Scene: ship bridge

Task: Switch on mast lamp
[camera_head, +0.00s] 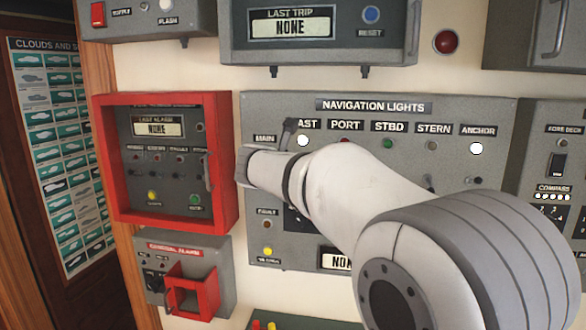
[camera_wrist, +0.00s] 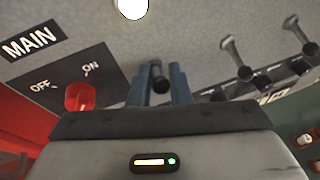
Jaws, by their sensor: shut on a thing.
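The navigation lights panel (camera_head: 430,108) is grey, with a row of lamps over toggle switches. The mast lamp (camera_head: 303,140) glows white under its partly covered label; a glowing white lamp also shows at the top of the wrist view (camera_wrist: 133,7). In the wrist view my gripper (camera_wrist: 161,78) has its two blue-grey fingers on either side of a dark toggle lever (camera_wrist: 157,72) below that lamp, and is shut on it. In the head view my arm hides the gripper tips and this lever.
The anchor lamp (camera_head: 476,148) also glows white; the port, starboard and stern lamps look dark. A red main knob (camera_wrist: 80,97) sits left of my fingers, and other toggle levers (camera_wrist: 233,45) stand to the right. A red-framed alarm box (camera_head: 222,165) stands left of the panel.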

